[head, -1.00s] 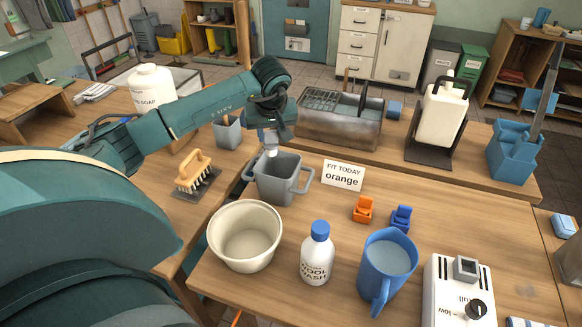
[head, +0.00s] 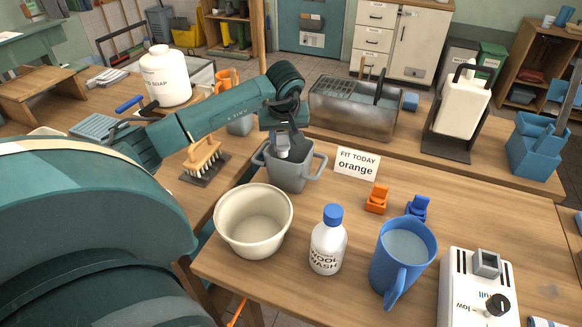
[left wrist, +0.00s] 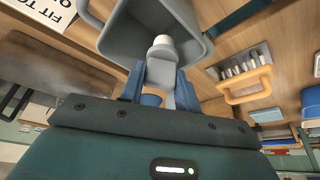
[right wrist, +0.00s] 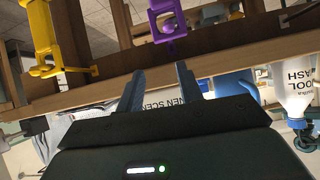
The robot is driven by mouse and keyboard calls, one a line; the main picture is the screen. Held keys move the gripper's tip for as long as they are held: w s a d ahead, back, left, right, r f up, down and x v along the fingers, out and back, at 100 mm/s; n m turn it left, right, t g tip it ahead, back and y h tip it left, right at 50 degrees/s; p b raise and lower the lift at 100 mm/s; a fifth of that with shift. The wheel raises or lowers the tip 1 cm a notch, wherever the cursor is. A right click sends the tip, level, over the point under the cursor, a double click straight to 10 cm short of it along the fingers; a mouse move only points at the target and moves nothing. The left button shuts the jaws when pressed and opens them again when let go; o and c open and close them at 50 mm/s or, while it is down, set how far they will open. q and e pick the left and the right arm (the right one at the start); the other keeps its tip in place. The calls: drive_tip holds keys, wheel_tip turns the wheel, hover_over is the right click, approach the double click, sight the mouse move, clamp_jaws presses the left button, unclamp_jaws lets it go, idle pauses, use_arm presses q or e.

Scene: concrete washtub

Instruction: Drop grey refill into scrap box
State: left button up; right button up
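A grey refill with a pale end (left wrist: 162,50) sits between the blue fingers of my left gripper (left wrist: 160,85), which look shut on it. In the head view the left gripper (head: 283,138) points down at the grey two-handled box (head: 290,180), which I take as the scrap box. The refill (head: 283,151) hangs at the box's mouth. The box's open inside (left wrist: 155,15) lies just beyond it in the left wrist view. My right gripper (right wrist: 161,88) is open and empty; it is not seen in the head view.
Near the box stand a cream bowl (head: 253,222), a wool wash bottle (head: 328,243), a blue jug (head: 403,258) and a "FIT TODAY orange" card (head: 357,163). Orange (head: 377,199) and blue (head: 417,207) small parts sit right. A scrubbing brush (head: 203,157) lies left.

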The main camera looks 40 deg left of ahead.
use_arm(q)
drive_tip(key=o, duration=0.5)
drive_tip(key=b+v, duration=0.1)
drive_tip(key=v, duration=1.2)
drive_tip(key=shift+s+d, duration=0.1)
